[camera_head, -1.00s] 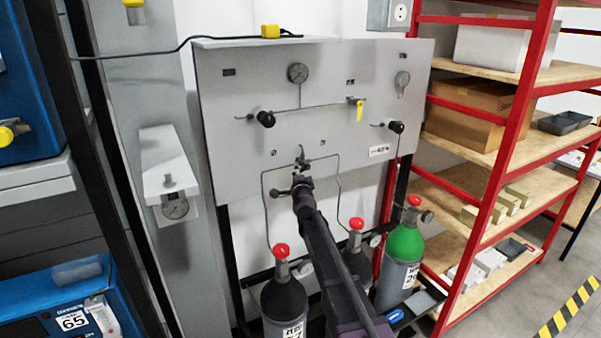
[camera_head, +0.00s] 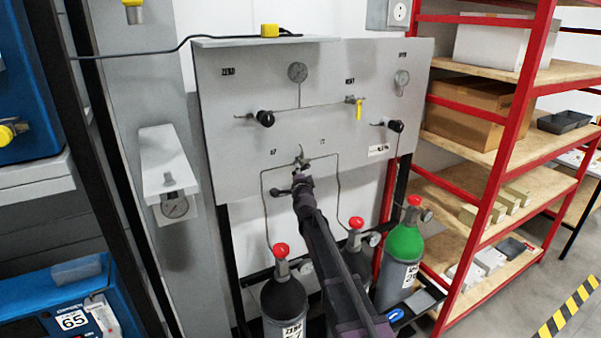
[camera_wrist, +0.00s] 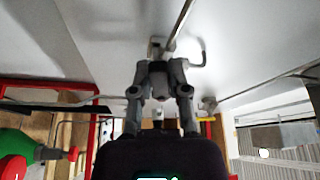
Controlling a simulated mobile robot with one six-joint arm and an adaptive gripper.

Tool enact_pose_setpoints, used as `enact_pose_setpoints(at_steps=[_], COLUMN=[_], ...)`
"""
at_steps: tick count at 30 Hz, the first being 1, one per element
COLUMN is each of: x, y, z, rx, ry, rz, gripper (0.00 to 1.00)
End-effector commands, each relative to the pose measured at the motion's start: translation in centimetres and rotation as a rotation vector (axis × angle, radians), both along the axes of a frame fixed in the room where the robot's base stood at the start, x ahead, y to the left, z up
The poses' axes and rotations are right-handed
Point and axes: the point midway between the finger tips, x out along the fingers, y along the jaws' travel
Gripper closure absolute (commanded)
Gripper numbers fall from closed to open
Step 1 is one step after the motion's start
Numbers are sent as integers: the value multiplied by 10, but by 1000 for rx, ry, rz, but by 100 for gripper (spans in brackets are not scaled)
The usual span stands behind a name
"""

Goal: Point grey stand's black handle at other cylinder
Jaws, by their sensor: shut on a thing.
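The grey stand (camera_head: 230,130) is an upright panel with gauges, knobs and thin tubes. Low in its middle is a small valve (camera_head: 301,162) with tubes running left and right down towards the cylinders. My gripper (camera_head: 302,180) is at this valve, its fingers closed on the handle, which is mostly hidden; its direction cannot be told. In the wrist view the closed fingers (camera_wrist: 160,75) meet a small metal fitting (camera_wrist: 160,46) at the panel. A dark cylinder (camera_head: 284,298) stands below left. Another cylinder (camera_head: 355,241) with a red cap stands behind my arm, mostly hidden.
A green-topped cylinder (camera_head: 403,245) stands at the right. Black knobs (camera_head: 264,118) and a yellow lever (camera_head: 359,110) stick out from the panel above. A red shelf rack (camera_head: 500,160) is on the right, a grey post with a gauge (camera_head: 175,206) on the left.

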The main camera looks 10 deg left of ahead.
Motion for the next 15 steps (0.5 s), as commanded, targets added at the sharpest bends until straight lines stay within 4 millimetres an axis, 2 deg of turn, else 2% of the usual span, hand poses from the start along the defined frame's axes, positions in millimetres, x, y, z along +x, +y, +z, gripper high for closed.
enact_pose_setpoints(at_steps=[15], x=[2], y=[2], z=[-7], rx=[-111], ry=[-70], rz=[4], gripper=[100])
